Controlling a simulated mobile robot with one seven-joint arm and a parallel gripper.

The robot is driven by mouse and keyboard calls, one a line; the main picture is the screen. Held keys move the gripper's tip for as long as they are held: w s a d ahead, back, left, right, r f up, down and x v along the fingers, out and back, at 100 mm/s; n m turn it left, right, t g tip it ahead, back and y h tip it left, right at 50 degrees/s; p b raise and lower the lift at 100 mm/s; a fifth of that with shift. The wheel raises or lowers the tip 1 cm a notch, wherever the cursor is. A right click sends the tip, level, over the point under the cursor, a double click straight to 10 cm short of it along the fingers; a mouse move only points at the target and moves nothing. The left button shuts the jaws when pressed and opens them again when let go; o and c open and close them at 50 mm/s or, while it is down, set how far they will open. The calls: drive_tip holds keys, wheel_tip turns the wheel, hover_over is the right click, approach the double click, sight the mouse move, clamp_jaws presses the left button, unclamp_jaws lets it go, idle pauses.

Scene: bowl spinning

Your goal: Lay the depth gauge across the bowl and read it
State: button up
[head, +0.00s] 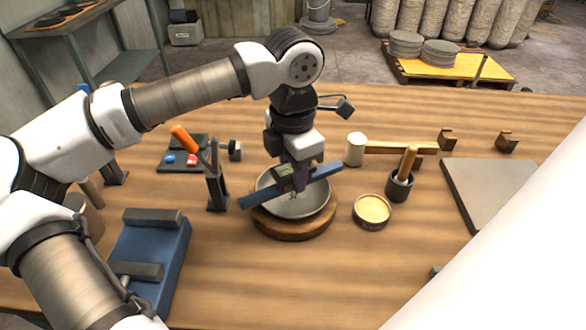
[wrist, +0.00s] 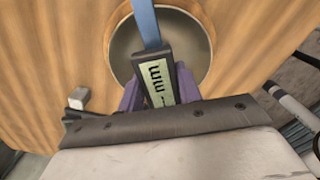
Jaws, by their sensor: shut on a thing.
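The grey metal bowl (head: 305,207) sits upright on a round wooden base (head: 297,230) near the middle of the bench; it also shows in the wrist view (wrist: 196,50). The depth gauge (head: 262,197) is a blue bar with a dark body and a pale display. My gripper (head: 299,185) is shut on the gauge's body, over the bowl. The bar spans the bowl, its ends reaching past the rim; I cannot tell whether it touches the rim. In the wrist view the gauge display (wrist: 157,82) shows "mm" marks sideways, but no clear number. My purple fingers flank the body.
A small tub of yellow material (head: 372,210) and a dark pot with a wooden handle (head: 399,185) stand to the right. A wooden mallet (head: 390,148) lies behind them. An orange-handled tool in a stand (head: 217,188) and a blue vise-like block (head: 150,255) are left.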

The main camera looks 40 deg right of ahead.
idle(0.4)
drive_tip(key=o, duration=1.2)
wheel_tip(320, 180, up, 14)
drive_tip(key=b, duration=0.1)
drive_tip(key=shift+f, duration=0.2)
